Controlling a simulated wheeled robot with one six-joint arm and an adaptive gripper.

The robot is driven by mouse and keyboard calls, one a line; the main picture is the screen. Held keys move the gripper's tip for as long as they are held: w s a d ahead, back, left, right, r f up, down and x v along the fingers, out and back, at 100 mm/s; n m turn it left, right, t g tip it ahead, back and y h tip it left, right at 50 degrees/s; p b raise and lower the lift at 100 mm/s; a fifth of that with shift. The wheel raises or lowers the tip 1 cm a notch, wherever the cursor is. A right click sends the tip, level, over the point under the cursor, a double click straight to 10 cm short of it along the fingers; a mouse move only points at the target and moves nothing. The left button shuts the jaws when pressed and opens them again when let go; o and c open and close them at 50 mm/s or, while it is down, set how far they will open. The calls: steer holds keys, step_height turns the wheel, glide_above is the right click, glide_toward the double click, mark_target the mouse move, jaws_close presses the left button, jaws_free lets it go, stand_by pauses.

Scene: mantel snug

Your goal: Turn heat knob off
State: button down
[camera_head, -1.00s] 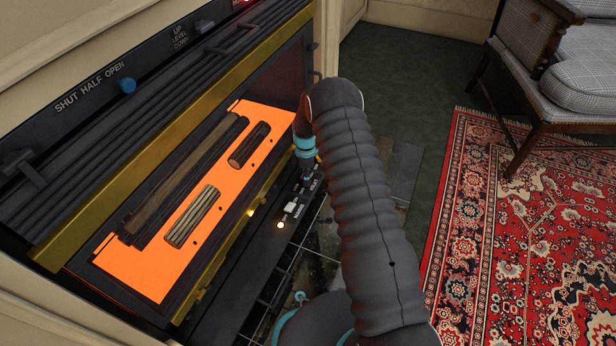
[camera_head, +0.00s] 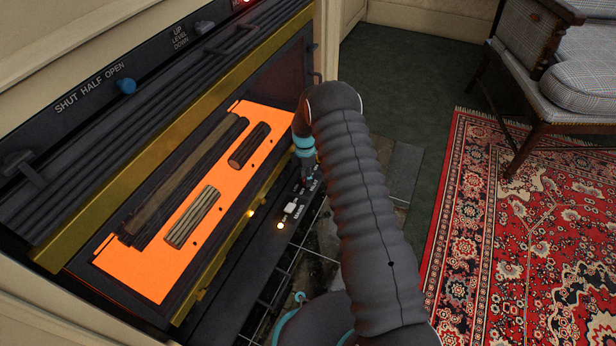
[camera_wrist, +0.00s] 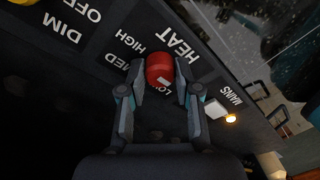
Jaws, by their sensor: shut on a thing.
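The red heat knob (camera_wrist: 159,71) sits on the dark panel in the wrist view, beside the HEAT label. HIGH and MED show on its left side, and a partly covered "LO" label shows just below it. A pale mark is on the knob's lower side, towards that label. No OFF label for this knob is visible. My gripper (camera_wrist: 160,84) is shut on the knob, one finger on each side. In the head view my gripper (camera_head: 308,178) reaches down to the panel, and the knob cannot be made out there.
A white MAINS switch (camera_wrist: 215,108) with a lit amber lamp (camera_wrist: 230,118) is beside the knob. The fire bed (camera_head: 137,270) glows orange with several logs. A blue knob (camera_head: 127,86) is on the SHUT HALF OPEN panel. A patterned rug (camera_head: 520,230) and a chair (camera_head: 520,50) are at right.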

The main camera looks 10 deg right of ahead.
steer(key=shift+s+f, duration=0.1)
steer(key=shift+s, duration=0.15)
steer(key=c, duration=0.8)
jaws_free()
steer(key=shift+w, duration=0.1)
steer(key=shift+w+r, duration=0.1)
steer(key=shift+r, duration=0.25)
step_height(320, 180, up, 12)
steer(key=w, duration=0.1)
steer(key=shift+w+f, duration=0.15)
steer(key=shift+f, duration=0.1)
steer(key=shift+d, duration=0.1)
